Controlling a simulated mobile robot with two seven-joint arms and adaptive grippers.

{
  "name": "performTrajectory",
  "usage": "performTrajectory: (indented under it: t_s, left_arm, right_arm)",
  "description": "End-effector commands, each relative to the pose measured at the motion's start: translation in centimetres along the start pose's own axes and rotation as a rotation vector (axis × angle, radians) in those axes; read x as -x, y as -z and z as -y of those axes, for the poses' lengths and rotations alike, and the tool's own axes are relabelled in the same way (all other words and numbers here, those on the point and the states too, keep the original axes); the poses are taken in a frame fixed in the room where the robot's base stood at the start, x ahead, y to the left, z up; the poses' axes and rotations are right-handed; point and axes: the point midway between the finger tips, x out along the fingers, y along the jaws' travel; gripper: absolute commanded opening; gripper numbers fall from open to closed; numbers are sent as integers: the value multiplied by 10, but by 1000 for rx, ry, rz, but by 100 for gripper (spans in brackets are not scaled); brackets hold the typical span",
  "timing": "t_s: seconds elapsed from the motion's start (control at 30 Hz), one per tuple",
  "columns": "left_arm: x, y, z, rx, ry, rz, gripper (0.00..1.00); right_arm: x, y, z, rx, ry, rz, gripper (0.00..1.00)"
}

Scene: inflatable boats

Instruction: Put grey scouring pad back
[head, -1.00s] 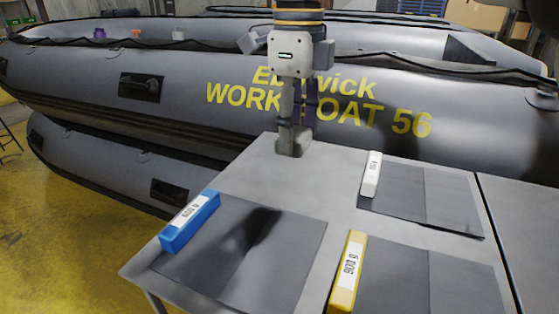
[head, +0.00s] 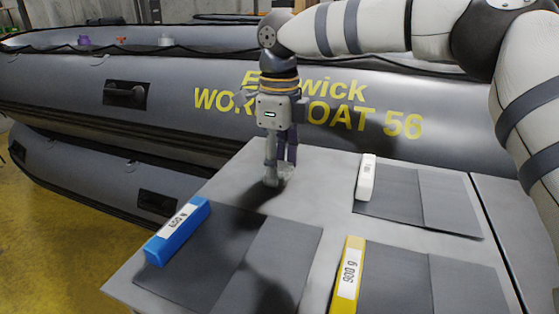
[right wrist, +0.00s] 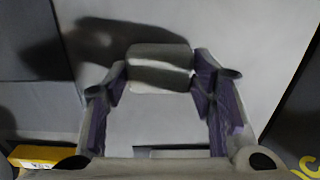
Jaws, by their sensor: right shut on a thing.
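My right gripper (head: 274,176) points down over the bare far left part of the grey table (head: 318,192). It is shut on a small grey pad, which shows between the fingertips in the right wrist view (right wrist: 160,68). My left gripper is out of view.
A blue labelled bar (head: 178,232), a yellow bar marked 900 g (head: 347,275) and a white bar (head: 366,178) each lie along a dark sheet on the table. A grey inflatable boat (head: 200,110) stands close behind the table. My right arm spans the upper right.

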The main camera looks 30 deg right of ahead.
Motion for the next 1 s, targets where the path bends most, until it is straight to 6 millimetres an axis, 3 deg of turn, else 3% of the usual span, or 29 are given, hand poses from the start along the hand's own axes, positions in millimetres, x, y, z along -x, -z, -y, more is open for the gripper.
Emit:
performTrajectory:
  t_s: [0.03,0.1,0.47,0.57,0.8,1.0]
  left_arm:
    - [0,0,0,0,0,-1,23]
    - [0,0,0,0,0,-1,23]
    - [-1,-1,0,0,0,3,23]
    - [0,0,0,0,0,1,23]
    - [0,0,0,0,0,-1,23]
    - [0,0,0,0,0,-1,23]
  right_arm:
    - [0,0,0,0,0,1,55]
    - [0,0,0,0,0,0,71]
    - [3,0,0,0,0,1,71]
    - [19,-1,0,-1,2,3,71]
    - [80,-1,0,-2,2,4,71]
    - [114,-1,0,-1,1,1,71]
